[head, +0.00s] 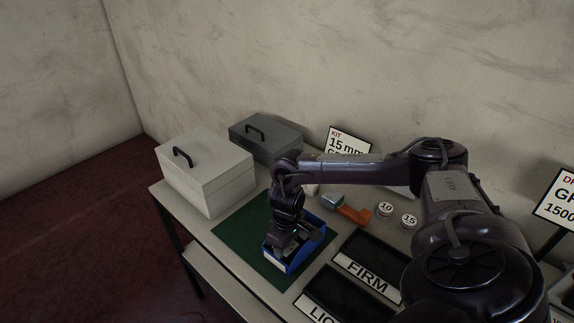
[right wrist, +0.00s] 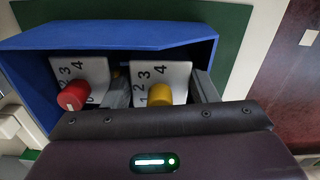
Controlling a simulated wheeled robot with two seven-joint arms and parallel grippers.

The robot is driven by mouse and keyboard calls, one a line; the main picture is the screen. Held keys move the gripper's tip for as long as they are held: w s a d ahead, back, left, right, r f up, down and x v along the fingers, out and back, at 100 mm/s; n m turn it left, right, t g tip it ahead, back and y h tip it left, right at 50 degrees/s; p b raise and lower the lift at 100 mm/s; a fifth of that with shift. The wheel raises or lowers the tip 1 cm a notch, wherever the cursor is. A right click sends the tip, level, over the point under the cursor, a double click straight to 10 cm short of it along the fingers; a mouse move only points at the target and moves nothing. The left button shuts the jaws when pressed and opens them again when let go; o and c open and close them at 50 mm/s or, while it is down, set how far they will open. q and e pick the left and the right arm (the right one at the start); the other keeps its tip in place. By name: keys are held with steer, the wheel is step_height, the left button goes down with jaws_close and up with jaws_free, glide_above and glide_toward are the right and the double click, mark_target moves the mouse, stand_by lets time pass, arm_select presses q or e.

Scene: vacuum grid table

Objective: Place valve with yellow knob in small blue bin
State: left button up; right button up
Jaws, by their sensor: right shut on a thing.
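The small blue bin (head: 303,257) stands on a green mat in the head view, under my right gripper (head: 285,243). In the right wrist view, the bin's blue wall (right wrist: 110,36) runs across the top. The valve with the yellow knob (right wrist: 160,95) has a pale numbered plate and sits between the fingers of my right gripper (right wrist: 162,88), which is shut on it. The valve is within the bin's outline; whether it touches the floor is hidden. A valve with a red knob (right wrist: 71,96) is in the bin, just left of the fingers. My left gripper is out of view.
The green mat (head: 236,235) has bare room left of the bin. A pale box (head: 215,185) and a dark grey box (head: 268,142) stand behind. An orange-handled tool (head: 352,213), two round numbered pieces, and black trays marked FIRM (head: 372,255) and another label lie to the right.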

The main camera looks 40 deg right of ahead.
steer(key=shift+s+a+f, duration=0.1)
steer(key=shift+s+f, duration=0.35)
steer(key=shift+f, duration=0.15)
steer(key=o, duration=0.9)
steer(key=r, duration=0.3)
steer(key=w+r, duration=0.1)
steer(key=r, duration=0.2)
steer(key=shift+w+b, duration=0.15)
steer(key=shift+b, duration=0.2)
steer(key=r+p, duration=0.1)
steer(key=r, duration=0.1)
steer(key=r+p, duration=0.1)
steer(key=r, duration=0.1)
steer(key=r+p, duration=0.1)
steer(key=r, duration=0.1)
steer(key=shift+s+r, duration=0.1)
steer(key=shift+s, duration=0.15)
steer(key=shift+w+r+p, duration=0.1)
steer(key=shift+r+p, duration=0.25)
steer(key=shift+r, duration=0.2)
steer(key=shift+f, duration=0.1)
